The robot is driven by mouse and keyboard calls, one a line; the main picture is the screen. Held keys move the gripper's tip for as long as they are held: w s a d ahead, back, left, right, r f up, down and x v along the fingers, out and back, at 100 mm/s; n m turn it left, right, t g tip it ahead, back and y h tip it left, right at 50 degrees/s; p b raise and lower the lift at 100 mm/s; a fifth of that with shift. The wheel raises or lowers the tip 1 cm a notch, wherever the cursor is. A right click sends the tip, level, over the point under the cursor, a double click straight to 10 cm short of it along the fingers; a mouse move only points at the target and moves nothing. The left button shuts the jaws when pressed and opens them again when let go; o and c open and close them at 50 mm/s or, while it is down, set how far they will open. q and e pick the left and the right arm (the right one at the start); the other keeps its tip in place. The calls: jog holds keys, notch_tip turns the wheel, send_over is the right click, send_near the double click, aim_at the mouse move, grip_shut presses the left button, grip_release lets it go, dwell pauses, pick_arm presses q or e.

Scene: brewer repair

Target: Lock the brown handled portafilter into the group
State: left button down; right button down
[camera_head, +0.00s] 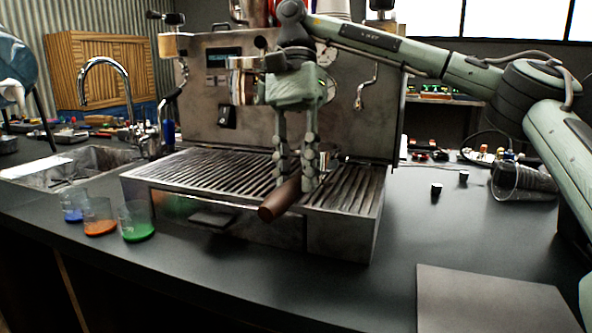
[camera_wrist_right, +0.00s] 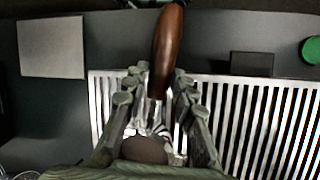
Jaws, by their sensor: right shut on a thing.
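The brown handled portafilter (camera_head: 280,199) is at my right gripper (camera_head: 297,182), over the espresso machine's slatted drip tray (camera_head: 220,172). Its brown handle points toward the front edge of the tray. In the right wrist view the handle (camera_wrist_right: 168,48) extends away from between the fingers of my right gripper (camera_wrist_right: 157,98), which is shut on the portafilter near its neck. The metal basket end shows partly behind the fingers. The group (camera_head: 246,66) is on the machine's front panel, above and left of the gripper. My left gripper is not in view.
Three small beakers with blue, orange (camera_head: 100,217) and green (camera_head: 137,221) contents stand left of the machine. A sink with a faucet (camera_head: 107,79) is farther left. A clear tipped container (camera_head: 522,181) lies at right. A flat grey mat (camera_head: 490,300) lies at front right.

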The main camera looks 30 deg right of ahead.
jog(key=shift+f, duration=0.15)
jog(key=c, duration=1.2)
grip_release()
jog(key=shift+o, duration=0.2)
jog(key=v, duration=0.7)
jog(key=shift+r, duration=0.2)
jog(key=shift+w, duration=0.1)
